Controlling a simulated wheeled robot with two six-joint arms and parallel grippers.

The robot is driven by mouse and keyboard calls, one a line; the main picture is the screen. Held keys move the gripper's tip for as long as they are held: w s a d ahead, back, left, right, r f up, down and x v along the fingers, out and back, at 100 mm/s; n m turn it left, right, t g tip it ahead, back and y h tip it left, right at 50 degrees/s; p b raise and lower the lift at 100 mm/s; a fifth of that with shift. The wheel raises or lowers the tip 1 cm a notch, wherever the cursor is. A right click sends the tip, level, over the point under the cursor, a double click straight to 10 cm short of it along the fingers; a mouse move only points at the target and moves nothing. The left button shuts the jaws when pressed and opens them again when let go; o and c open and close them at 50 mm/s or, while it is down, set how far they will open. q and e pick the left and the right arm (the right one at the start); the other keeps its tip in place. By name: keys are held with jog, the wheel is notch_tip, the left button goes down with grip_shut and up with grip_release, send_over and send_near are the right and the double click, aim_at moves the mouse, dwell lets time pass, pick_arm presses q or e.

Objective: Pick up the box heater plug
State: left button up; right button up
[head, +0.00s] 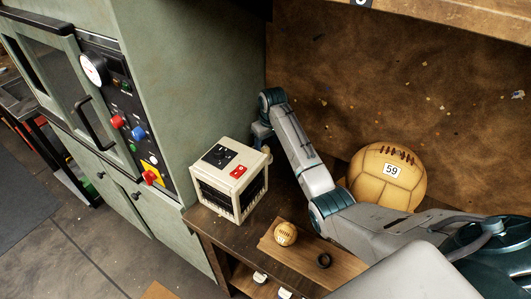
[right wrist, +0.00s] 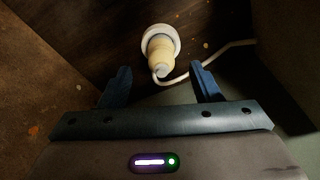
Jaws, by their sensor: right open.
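The box heater (head: 229,181) is a cream cube with dark grilles and a red switch on top. It stands on the wooden bench beside the green cabinet. The heater plug (right wrist: 159,52) is cream, with a round white base or socket behind it on a dark surface, and a white cable runs off right. My left gripper is not in view.
A large leather ball (head: 388,190) marked 59 sits right of my right forearm. The green cabinet (head: 190,80) stands close on the left. A brown back wall (head: 400,90) bounds the bench.

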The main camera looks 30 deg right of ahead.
aim_at(266, 147)
jog(key=f, duration=0.2)
jog(key=f+p, duration=0.1)
jog(key=shift+w+a+f+p, duration=0.1)
jog(key=shift+w+f+p, duration=0.1)
jog(key=shift+f+p, duration=0.15)
jog(key=shift+f, duration=0.45)
jog(key=c, duration=1)
